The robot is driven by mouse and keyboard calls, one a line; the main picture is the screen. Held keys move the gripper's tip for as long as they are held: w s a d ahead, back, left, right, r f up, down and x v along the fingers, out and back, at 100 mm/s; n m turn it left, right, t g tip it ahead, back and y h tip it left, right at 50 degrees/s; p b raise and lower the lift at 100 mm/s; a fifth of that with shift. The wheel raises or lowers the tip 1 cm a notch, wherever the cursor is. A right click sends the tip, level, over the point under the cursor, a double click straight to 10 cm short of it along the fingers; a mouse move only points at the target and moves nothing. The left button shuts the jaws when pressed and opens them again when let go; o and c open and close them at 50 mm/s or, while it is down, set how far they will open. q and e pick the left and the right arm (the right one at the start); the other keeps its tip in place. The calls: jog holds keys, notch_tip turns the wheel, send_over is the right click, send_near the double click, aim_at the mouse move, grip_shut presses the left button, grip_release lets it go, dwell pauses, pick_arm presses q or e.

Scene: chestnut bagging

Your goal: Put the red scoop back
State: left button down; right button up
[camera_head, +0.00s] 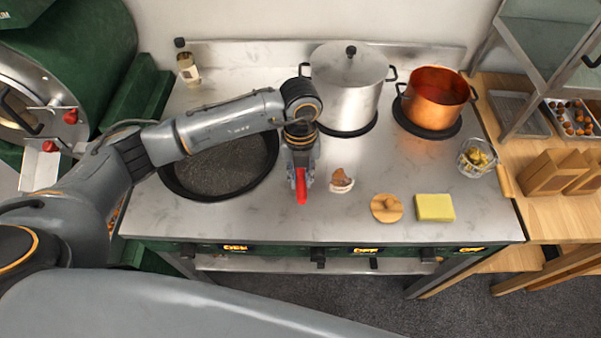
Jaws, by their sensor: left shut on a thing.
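My left gripper (302,172) hangs over the middle of the stove top, between the black pan and the garlic-like item. It is shut on the red scoop (301,188), whose red part points toward the front edge. The rest of the scoop is hidden by the gripper, and I cannot tell whether it touches the stove top. My right gripper is not in view.
A black pan (190,189) lies under my left arm. A steel pot (350,95) and a copper pot (432,103) stand behind.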

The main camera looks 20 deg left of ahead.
pick_arm(q)
jog(key=shift+f, duration=0.3)
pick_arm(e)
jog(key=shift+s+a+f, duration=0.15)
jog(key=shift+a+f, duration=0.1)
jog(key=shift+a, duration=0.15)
pick_arm(q)
jog(key=shift+f+b, duration=0.8)
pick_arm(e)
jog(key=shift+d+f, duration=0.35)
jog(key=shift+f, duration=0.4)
pick_arm(q)
jog(key=c, duration=1.1)
grip_release()
jog(key=shift+c, duration=0.2)
jog(key=shift+r, duration=0.15)
jog(key=shift+r, duration=0.35)
notch_tip(320, 180, up, 11)
jog(key=shift+w+a, duration=0.2)
jog(key=shift+w, duration=0.25)
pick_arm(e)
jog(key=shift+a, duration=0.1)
